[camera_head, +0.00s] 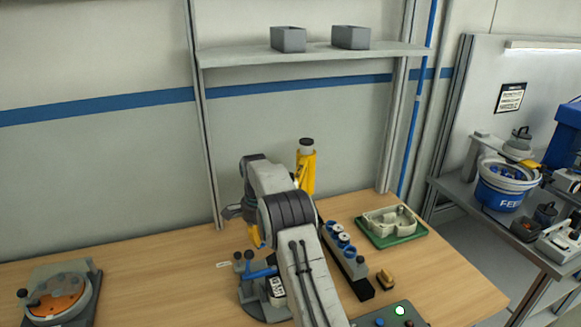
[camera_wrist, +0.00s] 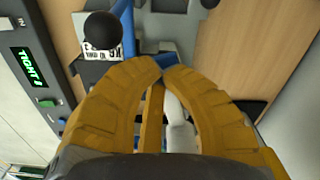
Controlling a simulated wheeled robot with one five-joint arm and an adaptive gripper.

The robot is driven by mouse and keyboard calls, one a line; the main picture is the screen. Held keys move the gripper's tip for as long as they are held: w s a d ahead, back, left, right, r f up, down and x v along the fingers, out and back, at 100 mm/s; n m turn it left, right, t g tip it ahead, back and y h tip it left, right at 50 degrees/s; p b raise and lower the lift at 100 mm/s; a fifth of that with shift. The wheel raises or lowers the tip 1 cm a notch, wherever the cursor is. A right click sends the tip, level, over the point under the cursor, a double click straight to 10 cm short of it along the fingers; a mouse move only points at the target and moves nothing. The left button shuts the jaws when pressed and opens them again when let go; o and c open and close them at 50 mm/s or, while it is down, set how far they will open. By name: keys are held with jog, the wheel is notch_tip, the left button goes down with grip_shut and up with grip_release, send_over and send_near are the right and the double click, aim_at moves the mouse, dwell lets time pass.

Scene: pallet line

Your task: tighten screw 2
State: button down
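My gripper (camera_wrist: 163,68) has yellow fingers whose tips come together in the wrist view, with no object clearly held between them. In the head view a yellow fingertip (camera_head: 254,237) shows just above a grey fixture (camera_head: 251,300) with a blue bar (camera_head: 262,272) and black ball knobs. In the wrist view the tips lie over a blue part, near a black knob (camera_wrist: 102,30) and a white label (camera_wrist: 100,50). I cannot tell contact from closeness. I cannot make out screw 2. A yellow tool with a dark cap (camera_head: 306,165) stands upright behind my arm.
A dark rack (camera_head: 357,268) holds several round parts right of my arm. A green tray (camera_head: 390,232) with a pale housing lies farther right. A round orange-topped fixture (camera_head: 58,302) is at left. A panel's green display (camera_wrist: 26,67) reads "TIGHT" and an unclear digit.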

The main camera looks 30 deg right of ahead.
jog(key=shift+r+p, duration=0.85)
jog(key=shift+r, duration=2.75)
jog(key=shift+a+r, duration=0.1)
jog(key=shift+r, duration=0.1)
jog(key=s+a+r+n+t+b, duration=0.1)
jog(key=s+a+r+n, duration=0.3)
jog(key=s+r, duration=0.3)
jog(key=s+a+r+n+t+b, duration=0.1)
jog(key=s+a+r+n+b, duration=0.1)
jog(key=s+a+r+n, duration=0.45)
jog(key=s+a+f+n+t+b, duration=0.1)
jog(key=s+f+n, duration=0.2)
jog(key=s, duration=0.9)
jog(key=s+a+f+n+t+b, duration=0.1)
jog(key=s+f+n, duration=0.2)
jog(key=s, duration=0.8)
notch_tip(320, 180, down, 2)
jog(key=shift+s+t, duration=0.35)
jog(key=shift+t, duration=0.05)
